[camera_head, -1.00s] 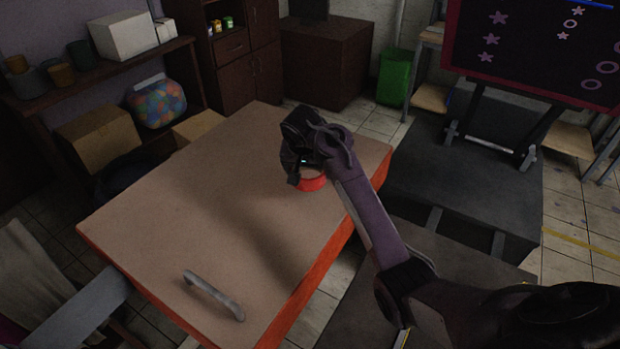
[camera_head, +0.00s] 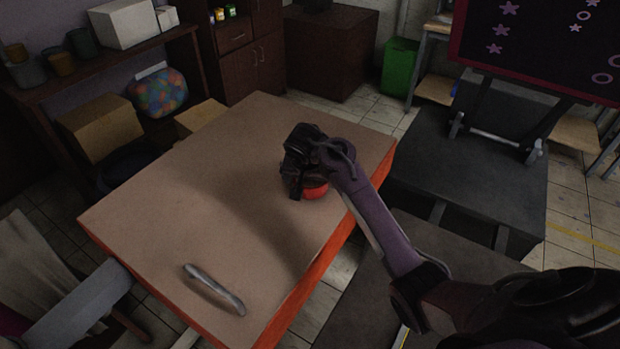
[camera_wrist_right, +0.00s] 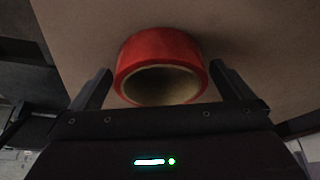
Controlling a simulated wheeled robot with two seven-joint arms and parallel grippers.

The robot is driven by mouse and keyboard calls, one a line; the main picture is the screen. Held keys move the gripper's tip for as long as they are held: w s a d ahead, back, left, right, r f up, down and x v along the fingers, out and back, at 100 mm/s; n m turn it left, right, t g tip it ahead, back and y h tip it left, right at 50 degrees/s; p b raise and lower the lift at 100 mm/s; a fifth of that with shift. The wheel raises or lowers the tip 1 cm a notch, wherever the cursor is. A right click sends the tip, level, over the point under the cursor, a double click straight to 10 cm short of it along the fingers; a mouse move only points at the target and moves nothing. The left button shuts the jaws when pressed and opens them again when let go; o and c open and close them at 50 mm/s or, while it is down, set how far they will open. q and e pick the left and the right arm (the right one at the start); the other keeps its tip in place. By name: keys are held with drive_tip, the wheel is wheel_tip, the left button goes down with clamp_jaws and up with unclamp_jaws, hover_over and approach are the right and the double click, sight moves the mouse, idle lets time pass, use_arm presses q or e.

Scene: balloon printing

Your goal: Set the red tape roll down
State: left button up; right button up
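The red tape roll (camera_wrist_right: 160,55) has a tan inner core. In the right wrist view it lies between the two fingertips of my right gripper (camera_wrist_right: 161,78), which appear to touch its sides. In the head view the right gripper (camera_head: 303,185) is over the right part of the brown table (camera_head: 190,190), and it hides much of the roll (camera_head: 315,191). The roll is at or just above the tabletop; contact is hard to tell. My left gripper is not in view.
A grey curved object (camera_head: 214,289) lies near the table's front edge. The left and middle tabletop is clear. Cardboard boxes (camera_head: 100,127) and a bag of coloured balls (camera_head: 159,92) are beyond the table's left edge. A dark board (camera_head: 545,45) stands at the right.

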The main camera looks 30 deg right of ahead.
drive_tip(key=shift+w+r, duration=0.15)
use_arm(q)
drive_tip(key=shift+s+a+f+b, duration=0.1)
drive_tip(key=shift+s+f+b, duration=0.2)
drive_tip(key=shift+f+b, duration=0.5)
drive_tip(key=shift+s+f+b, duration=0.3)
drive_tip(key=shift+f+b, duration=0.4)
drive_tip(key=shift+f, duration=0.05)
use_arm(e)
drive_tip(key=v, duration=1.1)
drive_tip(key=shift+r, duration=0.3)
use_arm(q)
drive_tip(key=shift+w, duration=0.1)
use_arm(e)
drive_tip(key=shift+f, duration=0.1)
